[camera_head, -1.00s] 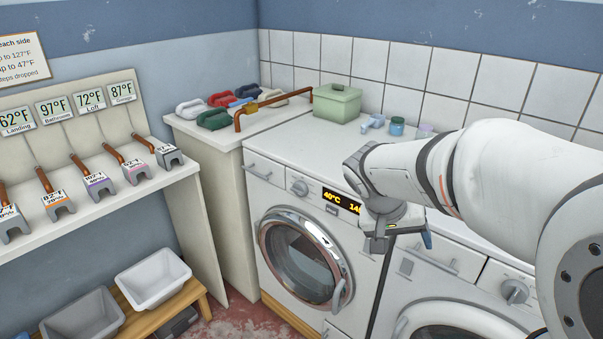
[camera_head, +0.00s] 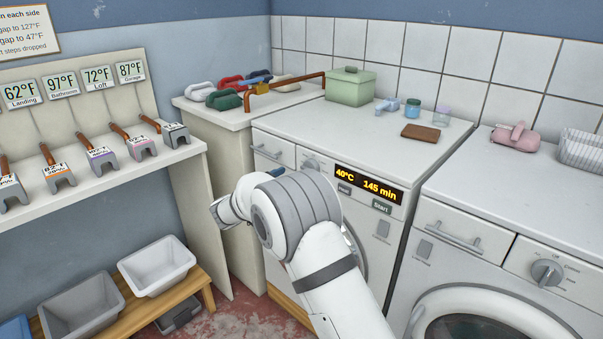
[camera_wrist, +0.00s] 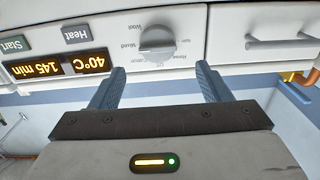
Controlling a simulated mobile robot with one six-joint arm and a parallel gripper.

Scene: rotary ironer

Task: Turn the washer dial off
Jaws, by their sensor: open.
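The washer dial (camera_wrist: 158,40) is a round grey knob with printed settings around it, among them Wool. It appears upside down in the wrist view. In the head view the dial (camera_head: 312,164) is partly hidden behind my arm, left of the lit display (camera_head: 368,185), which reads 40°C and 145 min. My gripper (camera_wrist: 160,70) is open and empty, with its blue-grey fingers spread to either side of the dial and apart from it. In the head view my arm mostly hides the gripper. I cannot tell exactly which setting the dial points to.
A second machine with its own dial (camera_head: 547,272) stands at the right. On the tops are a green box (camera_head: 350,87), small jars, a brown block (camera_head: 421,132) and a pink item (camera_head: 514,137). A drawer handle (camera_wrist: 283,42) lies beside the dial. White bin (camera_head: 156,265) at lower left.

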